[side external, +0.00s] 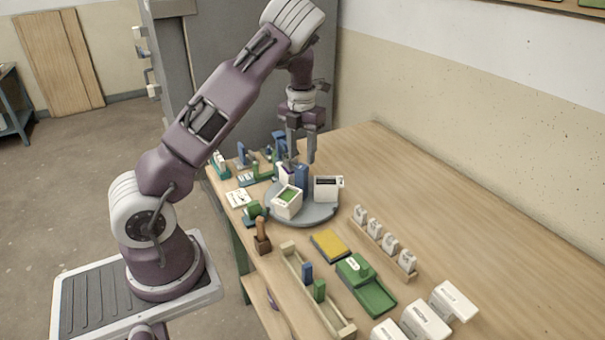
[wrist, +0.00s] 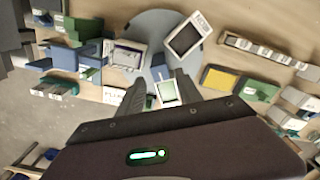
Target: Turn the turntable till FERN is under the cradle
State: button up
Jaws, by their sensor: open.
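The turntable (side external: 318,216) is a round grey disc on the wooden table. It also shows at the top of the wrist view (wrist: 148,20). It carries a white bucket with green contents (side external: 287,201) at its front, a white dark-topped bucket (side external: 327,189) at the right and another white bucket (side external: 284,174) partly hidden at the back. A blue upright piece (side external: 302,178) stands among them; I cannot tell whether it is the cradle. The bucket labels are too small to read, so FERN is not certain. My gripper (side external: 301,162) is open and empty, pointing down above the turntable.
Several small green, blue and white items crowd the table's left end. A yellow sponge-like block (side external: 330,245), a green tray (side external: 366,287), a wooden trough (side external: 318,293) and a rack of white pieces (side external: 385,243) lie nearer.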

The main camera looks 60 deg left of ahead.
aim_at(302, 166)
jog(key=shift+f, duration=2)
grip_shut()
jog(key=m, duration=0.6)
jog(key=shift+m, duration=1.1)
jog(key=m, duration=0.4)
jog(key=shift+m, duration=0.3)
jog(key=m, duration=0.3)
jog(key=shift+m, duration=0.3)
